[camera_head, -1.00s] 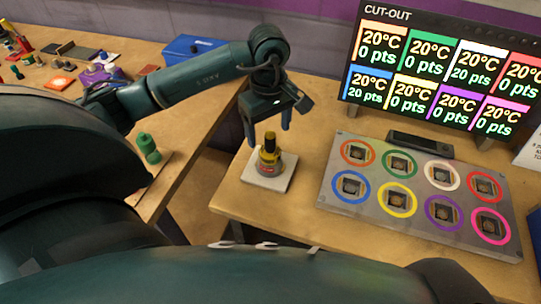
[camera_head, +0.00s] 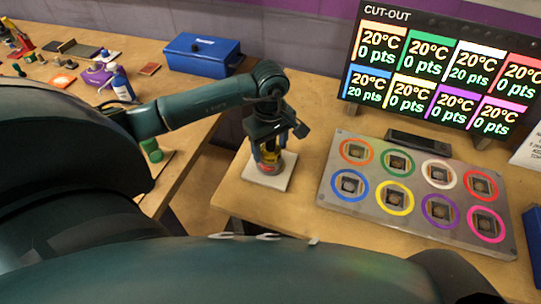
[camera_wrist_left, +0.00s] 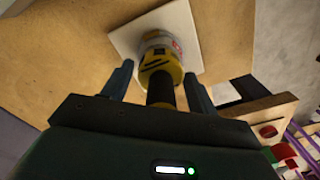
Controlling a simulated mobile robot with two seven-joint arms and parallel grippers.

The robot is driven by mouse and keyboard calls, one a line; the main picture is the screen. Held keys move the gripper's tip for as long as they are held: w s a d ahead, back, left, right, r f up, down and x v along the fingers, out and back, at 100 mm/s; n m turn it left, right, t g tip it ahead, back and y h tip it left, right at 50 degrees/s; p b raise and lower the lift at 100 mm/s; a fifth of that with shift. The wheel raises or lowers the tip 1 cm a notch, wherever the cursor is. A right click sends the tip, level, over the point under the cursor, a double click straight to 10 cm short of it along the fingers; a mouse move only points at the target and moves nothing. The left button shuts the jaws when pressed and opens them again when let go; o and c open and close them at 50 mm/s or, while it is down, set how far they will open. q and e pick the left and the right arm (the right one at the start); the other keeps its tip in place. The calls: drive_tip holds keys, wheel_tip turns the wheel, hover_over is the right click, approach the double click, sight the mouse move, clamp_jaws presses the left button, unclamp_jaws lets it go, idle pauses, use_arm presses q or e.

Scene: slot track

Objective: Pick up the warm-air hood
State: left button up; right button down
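The warm-air hood (camera_head: 268,165), with a dark neck, a yellow body and a clear, red-marked lower part, stands upright on a white square pad (camera_head: 281,181). My left gripper (camera_head: 271,153) is above it, pointing down, and hides its top in the head view. In the left wrist view the hood (camera_wrist_left: 160,62) lies between the two open fingers of the left gripper (camera_wrist_left: 159,70). A gap shows between the hood and each finger. My right gripper is not in view.
A grey panel (camera_head: 330,190) with coloured rings lies to the right, with a score screen (camera_head: 440,65) behind it. A blue box (camera_head: 203,55) and small items sit on the left table. A gap separates the tables.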

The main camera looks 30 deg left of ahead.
use_arm(q)
drive_tip(key=shift+r, duration=0.1)
drive_tip(key=c, duration=1.1)
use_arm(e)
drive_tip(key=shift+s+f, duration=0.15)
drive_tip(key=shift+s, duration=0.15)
use_arm(q)
drive_tip(key=shift+w, duration=0.1)
